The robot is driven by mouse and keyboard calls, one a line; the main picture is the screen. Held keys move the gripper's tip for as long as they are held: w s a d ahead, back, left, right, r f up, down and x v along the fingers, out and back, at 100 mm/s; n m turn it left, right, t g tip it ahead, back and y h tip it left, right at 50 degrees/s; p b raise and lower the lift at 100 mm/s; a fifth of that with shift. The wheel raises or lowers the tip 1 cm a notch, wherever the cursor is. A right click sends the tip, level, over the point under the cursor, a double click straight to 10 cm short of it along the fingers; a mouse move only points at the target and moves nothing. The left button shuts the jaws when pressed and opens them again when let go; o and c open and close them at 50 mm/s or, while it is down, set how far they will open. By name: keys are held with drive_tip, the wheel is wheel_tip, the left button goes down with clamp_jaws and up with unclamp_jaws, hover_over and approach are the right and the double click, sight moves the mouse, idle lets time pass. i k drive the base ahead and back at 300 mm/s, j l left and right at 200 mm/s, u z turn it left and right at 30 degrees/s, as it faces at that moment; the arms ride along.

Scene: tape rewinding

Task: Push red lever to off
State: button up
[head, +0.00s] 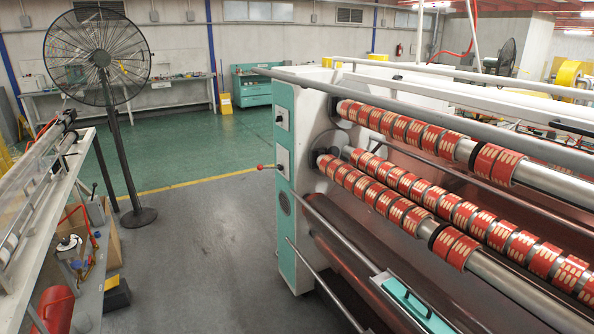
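The red lever (261,167) is a small red ball on a short thin rod. It sticks out to the left from the teal and white end panel (283,150) of the tape rewinding machine. The rod looks roughly level. The lever is small in the picture, and no on or off marking can be read. My gripper and arm are not in the head view, and nothing touches the lever.
The machine's rollers with red tape rolls (430,139) fill the right side. A black pedestal fan (97,57) stands at the left, behind a cluttered workbench (95,270). The grey floor (205,240) between bench and machine is clear.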

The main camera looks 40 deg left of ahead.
sight(259, 167)
drive_tip(key=u, duration=1.75)
drive_tip(key=i+j+z, duration=0.3)
drive_tip(key=i+j, duration=0.65)
drive_tip(key=i, duration=0.4)
drive_tip(key=i+j+z, duration=0.25)
drive_tip(key=i+j, duration=0.95)
